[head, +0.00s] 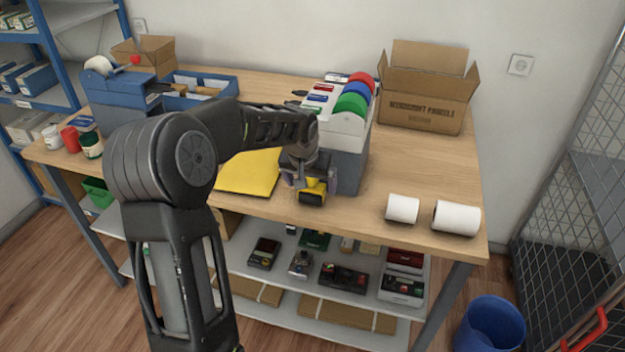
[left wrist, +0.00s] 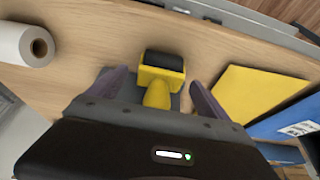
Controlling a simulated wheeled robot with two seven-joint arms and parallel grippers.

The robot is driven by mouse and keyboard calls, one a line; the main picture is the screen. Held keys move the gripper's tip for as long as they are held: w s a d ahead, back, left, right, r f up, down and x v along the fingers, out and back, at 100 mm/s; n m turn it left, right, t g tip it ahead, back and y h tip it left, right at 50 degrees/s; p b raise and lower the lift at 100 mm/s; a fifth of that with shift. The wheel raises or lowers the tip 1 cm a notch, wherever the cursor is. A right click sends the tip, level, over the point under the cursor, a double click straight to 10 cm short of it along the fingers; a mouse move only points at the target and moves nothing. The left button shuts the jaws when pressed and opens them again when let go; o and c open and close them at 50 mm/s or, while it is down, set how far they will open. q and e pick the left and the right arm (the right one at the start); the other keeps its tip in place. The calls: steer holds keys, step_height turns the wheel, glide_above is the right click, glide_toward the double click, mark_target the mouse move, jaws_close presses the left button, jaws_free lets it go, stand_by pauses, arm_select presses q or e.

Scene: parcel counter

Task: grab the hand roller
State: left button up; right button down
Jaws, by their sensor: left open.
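The hand roller (head: 312,191) has a yellow frame and a dark roller, and lies near the front edge of the wooden counter. My left gripper (head: 303,178) is over it, pointing down. In the left wrist view the hand roller (left wrist: 162,66) shows its black roller toward the top and its yellow handle (left wrist: 157,95) toward my palm. My left gripper (left wrist: 157,88) is open, with one finger on each side of the handle and gaps visible. The lower end of the handle is hidden by my gripper body. My right gripper is not in view.
A yellow envelope (head: 249,172) lies left of the gripper. Two white rolls lie right, the nearer one (head: 402,209) close to the front edge. An open carton (head: 425,100) stands at the back right.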

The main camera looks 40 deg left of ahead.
arm_select(q)
steer(key=x, duration=0.2)
steer(key=shift+w+a+f, duration=0.1)
steer(key=shift+w+f, duration=0.05)
steer(key=shift+f, duration=0.05)
steer(key=shift+c, duration=0.2)
steer(key=c, duration=1.5)
